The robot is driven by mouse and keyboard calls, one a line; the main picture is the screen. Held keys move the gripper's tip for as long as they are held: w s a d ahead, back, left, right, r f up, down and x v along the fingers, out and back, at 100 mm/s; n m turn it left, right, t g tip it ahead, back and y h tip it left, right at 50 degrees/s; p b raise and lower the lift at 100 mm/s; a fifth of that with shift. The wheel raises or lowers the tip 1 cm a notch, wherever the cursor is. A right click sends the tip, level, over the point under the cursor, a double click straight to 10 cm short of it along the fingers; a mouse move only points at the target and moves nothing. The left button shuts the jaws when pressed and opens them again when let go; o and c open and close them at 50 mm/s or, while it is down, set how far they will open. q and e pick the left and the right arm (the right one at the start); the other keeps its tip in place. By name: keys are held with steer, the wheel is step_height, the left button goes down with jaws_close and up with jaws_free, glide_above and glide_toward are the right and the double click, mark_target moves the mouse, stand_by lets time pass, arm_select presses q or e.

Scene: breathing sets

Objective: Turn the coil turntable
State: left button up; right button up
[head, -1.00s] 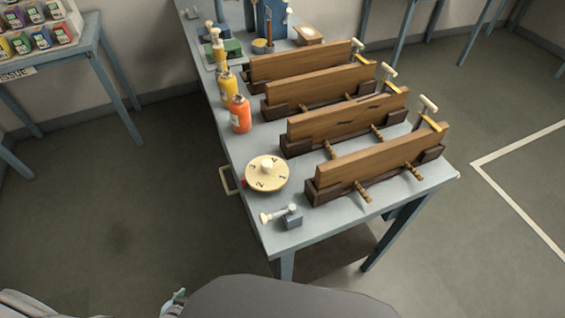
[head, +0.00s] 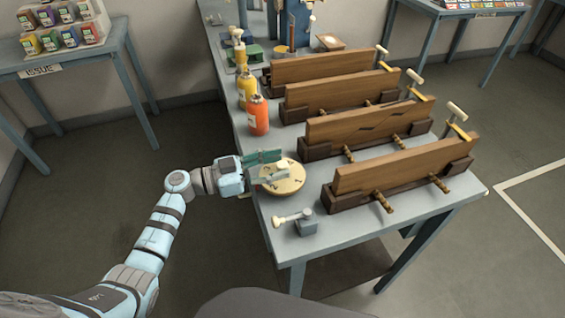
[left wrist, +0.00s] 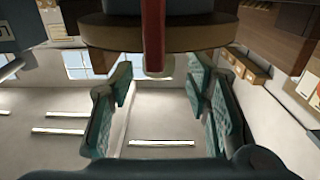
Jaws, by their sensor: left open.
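The coil turntable (head: 290,186) is a round, pale tan disc with dark marks near the near left corner of the bench. My left gripper (head: 268,165) reaches in from the left and is open over the disc's far left part in the head view. It covers much of the disc's top, so the knob and most of the numbers are hard to make out. In the left wrist view, my two teal fingers (left wrist: 158,105) stand apart, with a brown round rim (left wrist: 205,36) and a red upright piece (left wrist: 154,35) beyond them. I cannot tell whether they touch anything. My right gripper is not in view.
The bench (head: 345,232) carries a small clamp block (head: 306,222) in front of the disc. An orange bottle (head: 258,116) and a yellow bottle (head: 247,84) stand behind it. Several wooden vises (head: 405,168) line the right side. Floor left of the bench is clear.

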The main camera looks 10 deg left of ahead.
arm_select(q)
steer(key=shift+x, duration=1.05)
steer(key=shift+s, duration=0.1)
jaws_close()
steer(key=shift+r+p, duration=0.2)
steer(key=shift+p, duration=0.4)
steer(key=n+t+y+p, duration=0.3)
steer(key=t+p, duration=0.1)
steer(key=p, duration=0.3)
steer(key=shift+r+n+y, duration=0.1)
steer(key=shift+n+y, duration=0.2)
steer(key=shift+n, duration=0.1)
steer(key=shift+n+t+y+p, duration=1)
steer(key=shift+t+y+p, duration=0.1)
steer(key=shift+y, duration=0.3)
steer(key=shift+f, duration=0.25)
